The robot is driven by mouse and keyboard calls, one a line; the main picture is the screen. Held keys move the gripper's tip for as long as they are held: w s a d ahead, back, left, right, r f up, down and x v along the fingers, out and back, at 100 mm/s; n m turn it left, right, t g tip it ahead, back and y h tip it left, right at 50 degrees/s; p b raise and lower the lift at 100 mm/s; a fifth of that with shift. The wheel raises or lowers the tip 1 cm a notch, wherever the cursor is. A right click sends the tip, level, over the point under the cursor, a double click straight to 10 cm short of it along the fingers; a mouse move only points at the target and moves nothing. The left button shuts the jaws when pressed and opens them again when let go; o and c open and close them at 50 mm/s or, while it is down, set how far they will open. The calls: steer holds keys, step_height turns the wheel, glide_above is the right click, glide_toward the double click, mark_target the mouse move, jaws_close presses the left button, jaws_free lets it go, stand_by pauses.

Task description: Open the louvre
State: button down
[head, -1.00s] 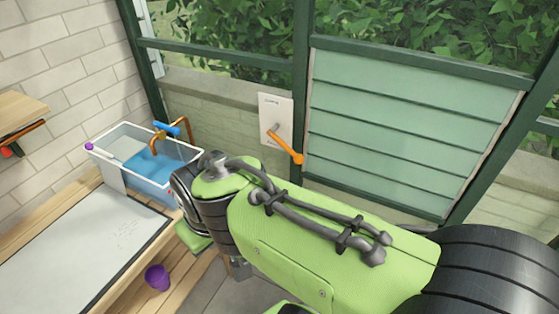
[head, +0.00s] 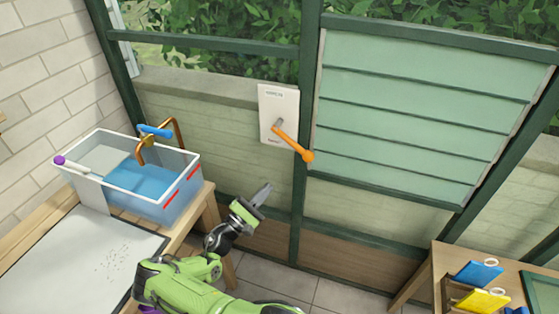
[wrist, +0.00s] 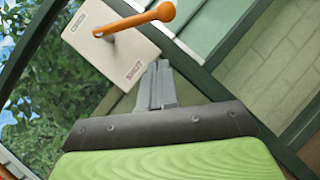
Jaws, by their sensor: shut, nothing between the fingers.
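The louvre (head: 410,120) is a framed set of pale green slats in the green window frame; its slats lie flat and closed. Left of it, a white plate (head: 270,105) carries an orange lever (head: 293,142) that slants down to the right, its round knob low. The lever also shows in the wrist view (wrist: 135,22), near the top, with the plate (wrist: 103,47) behind it. My gripper (head: 264,192) is shut and empty, below and left of the lever and apart from it. In the wrist view its closed fingers (wrist: 157,75) point toward the plate.
A clear water basin (head: 130,175) with a blue-handled tap (head: 154,131) stands on the wooden bench at left. A green post (head: 303,130) runs beside the plate. A wooden table (head: 440,275) with blue and yellow items stands at lower right.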

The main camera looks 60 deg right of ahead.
steer(key=shift+w+f+n+t+h, duration=0.2)
steer(key=shift+n+t+h, duration=0.1)
steer(key=shift+n+t, duration=0.2)
steer(key=shift+w+f+n+t+h, duration=0.1)
steer(key=shift+f+n+t+h, duration=0.15)
steer(key=shift+n+t, duration=0.2)
steer(key=s+a+r+x, duration=0.1)
steer(key=r+x, duration=0.1)
steer(key=x, duration=1.1)
steer(key=shift+s+a+p, duration=0.3)
